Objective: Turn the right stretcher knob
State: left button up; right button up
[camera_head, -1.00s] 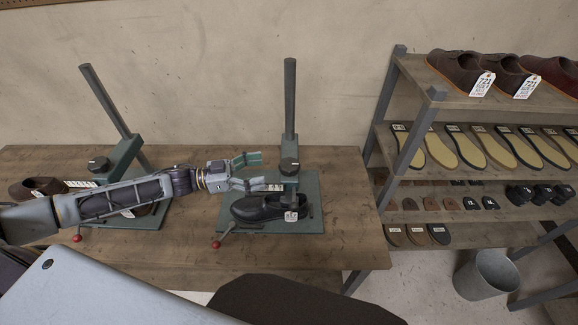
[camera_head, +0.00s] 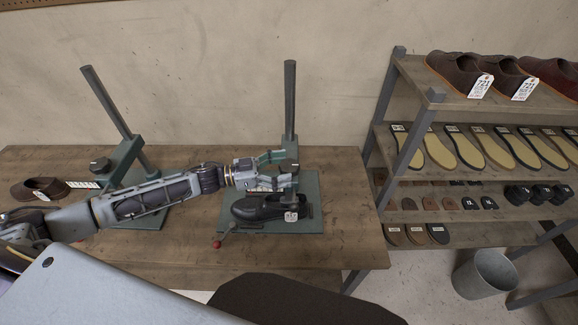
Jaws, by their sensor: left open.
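The right stretcher (camera_head: 312,217) stands on the wooden bench with a green base, a dark upright post (camera_head: 290,100) and a black shoe (camera_head: 262,208) with a white tag on its base. Its dark knob (camera_head: 289,166) sits in front of the post, above the shoe, and is partly covered by my gripper. My left gripper (camera_head: 289,168) reaches in from the left, with its fingers open on the far and near sides of the knob. I cannot tell whether the fingers touch it. My right gripper is not in view.
The left stretcher (camera_head: 150,218) stands behind my left arm, with a brown shoe (camera_head: 38,189) to its left. A red-tipped lever (camera_head: 217,245) sticks out at the front of the right stretcher. A shelf rack (camera_head: 410,150) with shoes and soles and a bucket (camera_head: 485,272) are at right.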

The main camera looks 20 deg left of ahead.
pick_arm(q)
jog(key=shift+x, duration=1.05)
jog(key=c, duration=1.1)
jog(key=shift+o, duration=0.4)
